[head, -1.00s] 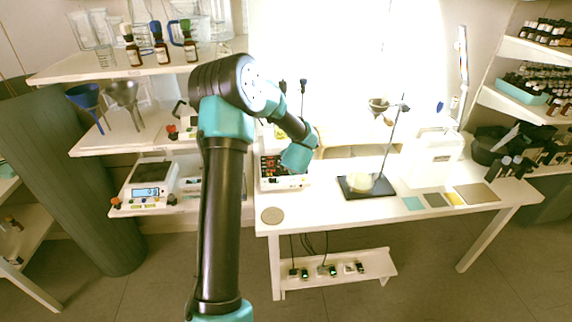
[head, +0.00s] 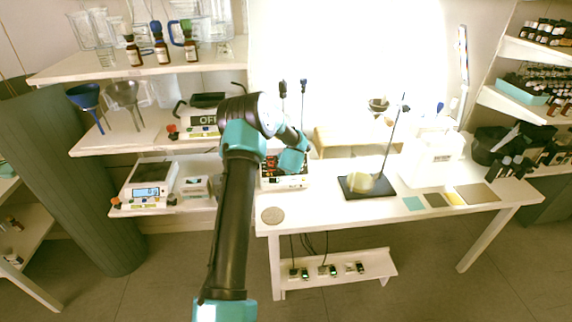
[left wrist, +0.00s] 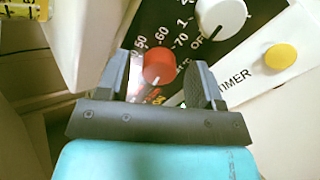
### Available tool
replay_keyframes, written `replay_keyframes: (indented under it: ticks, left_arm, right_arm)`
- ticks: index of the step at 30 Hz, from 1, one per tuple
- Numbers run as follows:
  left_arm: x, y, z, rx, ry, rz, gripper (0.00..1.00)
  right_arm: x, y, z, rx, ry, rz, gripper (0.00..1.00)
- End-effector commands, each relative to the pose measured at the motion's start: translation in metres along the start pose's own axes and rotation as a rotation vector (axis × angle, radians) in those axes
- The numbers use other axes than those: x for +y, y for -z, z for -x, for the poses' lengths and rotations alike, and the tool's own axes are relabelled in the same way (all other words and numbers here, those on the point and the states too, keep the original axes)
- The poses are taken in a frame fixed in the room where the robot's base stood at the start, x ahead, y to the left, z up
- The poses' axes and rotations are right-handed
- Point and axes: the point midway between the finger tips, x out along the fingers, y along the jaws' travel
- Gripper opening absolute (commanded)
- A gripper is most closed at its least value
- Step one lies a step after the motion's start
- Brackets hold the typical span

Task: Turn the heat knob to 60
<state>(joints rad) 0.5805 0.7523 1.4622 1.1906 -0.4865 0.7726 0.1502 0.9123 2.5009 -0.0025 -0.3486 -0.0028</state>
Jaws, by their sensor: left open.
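The heat knob (left wrist: 159,66) is a red round knob on the black panel of a hotplate-like device, with 50, 60 and 70 printed around it in the left wrist view. My left gripper (left wrist: 161,73) is open, with one finger on each side of the red knob. I cannot tell whether the fingers touch it. Where the knob points is not clear. In the head view the device (head: 289,183) stands at the left end of the white table, and my left wrist covers part of its front; the fingertips are hidden there. My right gripper is not in view.
A white knob (left wrist: 221,14) with a dial marked OFF and a yellow button (left wrist: 280,57) near the word TIMER sit close to the red knob. A stand with a dark base (head: 366,186) is to the right on the table (head: 330,210). A round disc (head: 272,215) lies in front.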

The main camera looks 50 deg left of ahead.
Motion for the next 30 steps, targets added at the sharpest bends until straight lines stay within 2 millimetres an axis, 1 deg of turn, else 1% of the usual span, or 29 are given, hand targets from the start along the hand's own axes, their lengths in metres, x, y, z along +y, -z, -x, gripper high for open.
replay_keyframes:
  ticks: [8,23,30]
  left_arm:
    - [0.0002,0.0,-0.0007,0.0,0.0,0.0,0.59]
    - [0.0003,0.0,-0.0005,0.0,-0.001,0.0,0.11]
    - [0.0003,-0.0001,-0.0005,0.0,-0.001,-0.011,0.11]
  right_arm:
    - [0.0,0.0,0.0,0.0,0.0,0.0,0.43]
    - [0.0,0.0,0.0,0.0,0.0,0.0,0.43]
    - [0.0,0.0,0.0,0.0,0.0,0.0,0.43]
